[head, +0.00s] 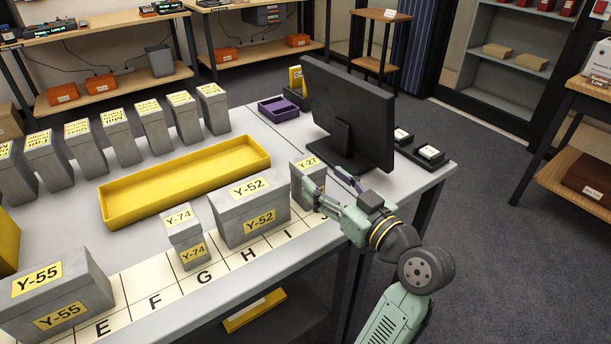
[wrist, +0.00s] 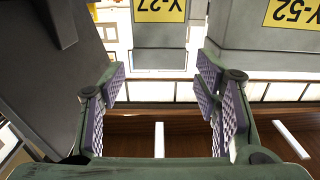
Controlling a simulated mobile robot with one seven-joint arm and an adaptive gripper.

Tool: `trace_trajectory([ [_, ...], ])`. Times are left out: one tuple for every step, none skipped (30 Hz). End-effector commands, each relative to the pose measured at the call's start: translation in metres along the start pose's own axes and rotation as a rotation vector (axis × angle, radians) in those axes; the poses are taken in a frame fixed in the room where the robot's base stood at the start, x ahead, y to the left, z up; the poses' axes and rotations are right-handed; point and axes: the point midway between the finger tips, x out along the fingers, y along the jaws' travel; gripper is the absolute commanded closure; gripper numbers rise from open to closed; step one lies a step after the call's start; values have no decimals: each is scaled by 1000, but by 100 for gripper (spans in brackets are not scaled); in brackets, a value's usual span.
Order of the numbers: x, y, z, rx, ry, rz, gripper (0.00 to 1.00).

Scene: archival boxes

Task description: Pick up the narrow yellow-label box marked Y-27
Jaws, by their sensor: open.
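The narrow grey box marked Y-27 (head: 307,168) with a yellow label stands upright on the table, right of the wider Y-52 box and in front of the monitor. In the wrist view, the Y-27 box (wrist: 160,38) shows upside down at the top centre, ahead of the fingers. My gripper (head: 325,193) is at the right side of the Y-27 box in the head view and hides part of its lower right. My gripper (wrist: 161,95) is open in the wrist view, with nothing between its purple ridged pads.
The Y-52 box (head: 246,210) stands close left of Y-27. A black monitor (head: 350,105) stands just behind. The Y-74 box (head: 183,240), Y-55 box (head: 55,295) and yellow tray (head: 188,180) are farther left. The lettered strip (head: 205,277) runs along the table's front edge.

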Motion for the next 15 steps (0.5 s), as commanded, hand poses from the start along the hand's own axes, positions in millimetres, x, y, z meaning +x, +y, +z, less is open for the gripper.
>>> trace_trajectory([
  [7,0,-2,1,1,-2,43],
  [10,0,-1,2,1,-2,43],
  [14,0,-1,1,0,-1,43],
  [15,0,-1,1,0,0,43],
  [17,0,-1,1,0,1,43],
  [20,0,-1,1,1,0,43],
  [22,0,-1,1,1,-1,43],
  [26,-1,-1,1,0,-3,43],
  [32,-1,0,2,-1,-3,43],
  [37,-1,0,3,-1,-3,43],
  [42,-2,0,3,-1,-5,43],
  [48,-2,1,2,0,-3,43],
  [53,-2,2,2,0,-3,43],
  [57,-1,2,1,1,-2,43],
  [61,-1,2,1,1,-1,43],
])
